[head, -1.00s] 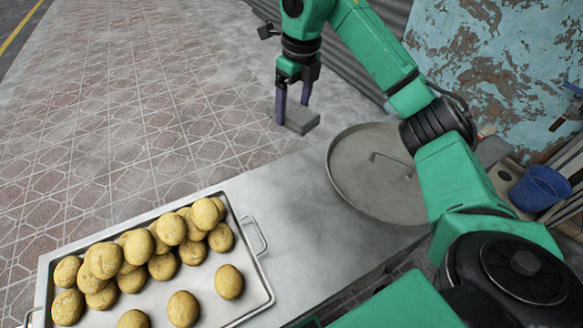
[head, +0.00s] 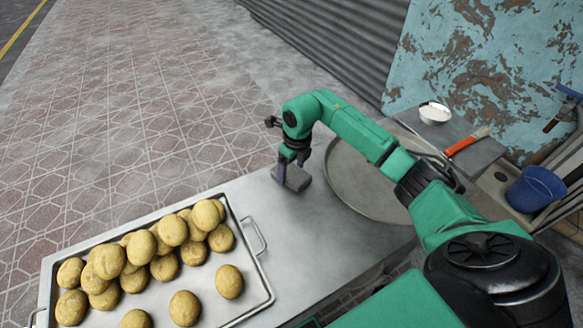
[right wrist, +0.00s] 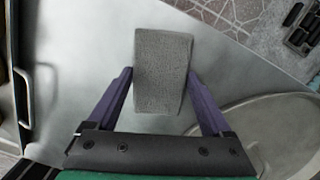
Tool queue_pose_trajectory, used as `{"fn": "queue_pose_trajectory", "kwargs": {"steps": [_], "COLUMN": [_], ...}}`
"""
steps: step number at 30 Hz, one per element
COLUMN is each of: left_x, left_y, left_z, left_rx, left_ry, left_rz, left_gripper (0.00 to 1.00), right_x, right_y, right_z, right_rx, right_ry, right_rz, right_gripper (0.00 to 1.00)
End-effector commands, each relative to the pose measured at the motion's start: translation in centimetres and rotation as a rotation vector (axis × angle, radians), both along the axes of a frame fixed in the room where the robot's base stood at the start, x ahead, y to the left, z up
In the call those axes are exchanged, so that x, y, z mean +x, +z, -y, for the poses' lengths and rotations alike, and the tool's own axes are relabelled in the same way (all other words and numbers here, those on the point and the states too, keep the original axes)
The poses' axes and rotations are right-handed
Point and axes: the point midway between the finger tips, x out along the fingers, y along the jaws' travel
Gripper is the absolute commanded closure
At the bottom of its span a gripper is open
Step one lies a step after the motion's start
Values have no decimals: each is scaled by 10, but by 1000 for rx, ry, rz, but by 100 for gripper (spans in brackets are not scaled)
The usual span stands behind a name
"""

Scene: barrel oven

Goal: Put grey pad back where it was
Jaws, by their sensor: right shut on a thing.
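The grey pad (head: 293,179) is a small grey block. My right gripper (head: 291,168) is shut on it, low over the metal table (head: 255,200), between the tray and the round lid. Whether the pad touches the table cannot be told. In the right wrist view the pad (right wrist: 162,72) sits between the two purple fingers of the gripper (right wrist: 161,85), with bare metal table around it. My left gripper is not in view.
A metal tray (head: 262,296) with several round yellow-brown buns stands at the left. The round metal lid (head: 350,190) lies right of the pad, partly behind my arm. A side shelf at the right holds a white bowl (head: 435,113) and an orange-handled tool (head: 466,141). A blue bucket (head: 537,188) stands beyond.

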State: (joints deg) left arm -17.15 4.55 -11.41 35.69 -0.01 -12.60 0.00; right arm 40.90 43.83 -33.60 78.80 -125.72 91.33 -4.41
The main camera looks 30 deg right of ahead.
Motion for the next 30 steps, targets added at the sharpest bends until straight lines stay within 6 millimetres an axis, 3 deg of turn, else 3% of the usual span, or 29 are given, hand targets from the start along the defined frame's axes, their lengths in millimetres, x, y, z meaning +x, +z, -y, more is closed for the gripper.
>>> {"fn": "queue_pose_trajectory", "kwargs": {"steps": [5,6,7,17,20,30], "left_x": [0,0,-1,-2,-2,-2], "left_y": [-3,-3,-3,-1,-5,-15], "left_z": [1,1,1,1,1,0], "left_rx": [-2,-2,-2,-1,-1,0], "left_ry": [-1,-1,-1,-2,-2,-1], "left_rz": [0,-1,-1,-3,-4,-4], "left_gripper": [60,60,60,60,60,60], "right_x": [0,0,0,0,-1,-11], "right_y": [-2,-3,-2,5,23,108], "right_z": [0,0,0,1,2,5], "right_rx": [0,0,0,0,-1,-1], "right_ry": [0,0,0,0,-1,-1], "right_rz": [0,0,0,2,5,3], "right_gripper": [68,12,1,0,0,0]}}
